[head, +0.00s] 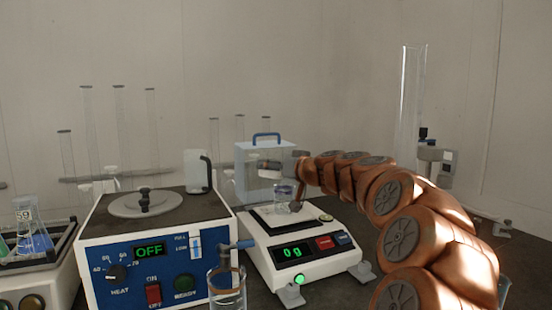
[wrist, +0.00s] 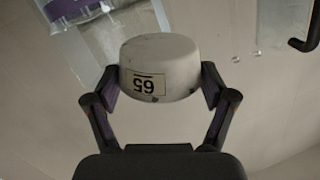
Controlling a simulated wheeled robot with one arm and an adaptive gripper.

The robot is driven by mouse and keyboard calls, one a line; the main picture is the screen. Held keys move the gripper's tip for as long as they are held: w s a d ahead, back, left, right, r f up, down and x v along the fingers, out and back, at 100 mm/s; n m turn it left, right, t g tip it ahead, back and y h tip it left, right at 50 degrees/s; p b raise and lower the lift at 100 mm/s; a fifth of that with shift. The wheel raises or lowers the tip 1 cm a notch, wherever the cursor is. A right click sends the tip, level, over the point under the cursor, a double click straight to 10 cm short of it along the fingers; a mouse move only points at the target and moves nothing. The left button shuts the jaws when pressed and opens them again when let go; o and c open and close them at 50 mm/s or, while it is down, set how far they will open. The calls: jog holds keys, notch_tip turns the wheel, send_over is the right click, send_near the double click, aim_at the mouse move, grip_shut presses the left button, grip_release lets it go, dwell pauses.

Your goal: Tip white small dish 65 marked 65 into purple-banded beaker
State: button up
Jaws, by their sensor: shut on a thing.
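The white small dish (wrist: 165,52), marked 65, is between the two fingers of my gripper (wrist: 158,88) in the wrist view. My gripper is shut on its sides, and the 65 label reads upside down. Past the dish, at the upper left, is part of a clear vessel with a purple band (wrist: 75,10); most of it is cut off or hidden. In the head view my gripper (head: 292,168) is just above a small glass beaker (head: 283,197) on the balance. The dish and any band colour are too small to tell there.
The balance (head: 310,232) reads 0 g. A clear box with a blue handle (head: 266,140) stands behind it. A heater (head: 150,255) showing OFF is on the left, with a white jug (head: 196,170) at its back. Another glass (head: 227,288) stands in front. A tall cylinder (head: 408,105) is on the right.

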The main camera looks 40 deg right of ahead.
jog(key=shift+d+r+m+g+y+p, duration=0.3)
jog(key=shift+m+p, duration=0.4)
jog(key=shift+p, duration=2.15)
jog(key=shift+d+r+m+g+y+p, duration=0.15)
jog(key=shift+r+m+p, duration=0.4)
jog(key=shift+p, duration=2.25)
jog(key=m+p, duration=0.1)
jog(key=p, duration=0.3)
jog(key=m+y+p, duration=0.1)
jog(key=p, duration=0.3)
jog(key=shift+w+d+g, duration=0.1)
jog(key=shift+d+g, duration=0.15)
jog(key=m+p, duration=0.1)
jog(key=p, duration=0.5)
jog(key=d+m+y+p, duration=0.1)
jog(key=p, duration=0.5)
jog(key=shift+w+d+r+m+g+p, duration=0.1)
jog(key=shift+w+d+m+g+p, duration=0.05)
jog(key=shift+m+g+p, duration=0.15)
jog(key=shift+p, duration=0.4)
